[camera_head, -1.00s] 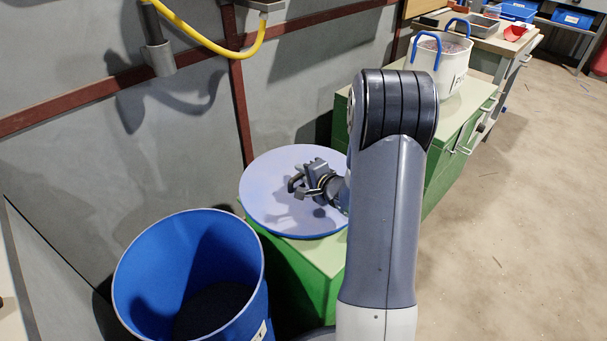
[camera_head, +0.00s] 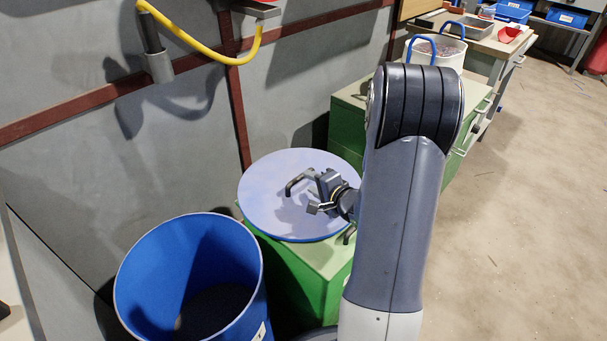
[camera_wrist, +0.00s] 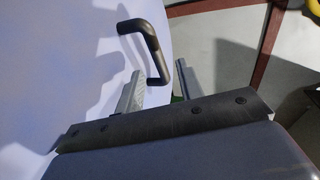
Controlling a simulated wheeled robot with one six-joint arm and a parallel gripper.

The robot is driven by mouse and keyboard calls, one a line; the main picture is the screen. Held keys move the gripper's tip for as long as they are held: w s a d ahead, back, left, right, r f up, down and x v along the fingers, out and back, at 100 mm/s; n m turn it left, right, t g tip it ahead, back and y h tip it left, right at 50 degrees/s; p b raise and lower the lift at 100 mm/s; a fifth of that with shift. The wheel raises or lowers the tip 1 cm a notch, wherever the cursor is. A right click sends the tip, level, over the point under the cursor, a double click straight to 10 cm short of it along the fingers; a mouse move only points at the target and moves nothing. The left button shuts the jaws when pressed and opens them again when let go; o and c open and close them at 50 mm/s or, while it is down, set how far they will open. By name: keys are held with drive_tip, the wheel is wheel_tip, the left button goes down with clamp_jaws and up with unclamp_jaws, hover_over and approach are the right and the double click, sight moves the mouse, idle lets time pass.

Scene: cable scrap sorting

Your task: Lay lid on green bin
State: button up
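The lid (camera_head: 262,205) is a round, pale blue disc with a darker blue rim, lying flat over a green box-shaped body (camera_head: 307,285) in the head view. I cannot tell whether a separate green bin is hidden under it. The lid's black arched handle (camera_head: 291,187) stands up from its face, and it also shows in the wrist view (camera_wrist: 150,42). My gripper (camera_head: 312,192) is just right of the handle, low over the lid.
An open blue bin (camera_head: 254,290) with dark contents stands at the front left. The grey wall (camera_head: 65,165) is close behind, with a yellow hose (camera_head: 195,48) above. A white bucket with blue handles (camera_head: 450,55) stands behind my arm. Floor is clear on the right.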

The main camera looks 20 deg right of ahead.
drive_tip(key=p+v, duration=0.1)
drive_tip(key=v, duration=0.4)
drive_tip(key=shift+s+r, duration=0.1)
drive_tip(key=shift+s, duration=0.25)
idle(0.3)
